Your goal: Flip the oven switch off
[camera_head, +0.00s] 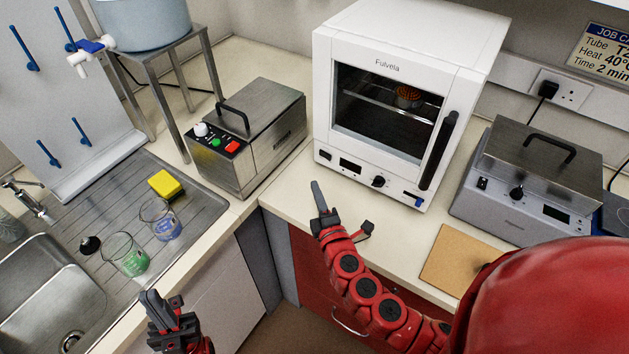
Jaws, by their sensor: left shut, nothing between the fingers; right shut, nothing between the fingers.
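The white oven (340,165) marked Fulvela stands at the back of the counter. My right gripper (316,188) is shut and empty in front of the oven's lower left corner, apart from the panel. My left gripper (153,297) is shut and empty at the lower left, by the counter's front edge.
A steel bath (265,145) with red and green buttons stands left of the oven. A grey bath (520,215) and a tan board (453,264) are at the right. Beakers (125,259) and a yellow sponge (164,186) are by the sink. Counter before the oven is mostly clear.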

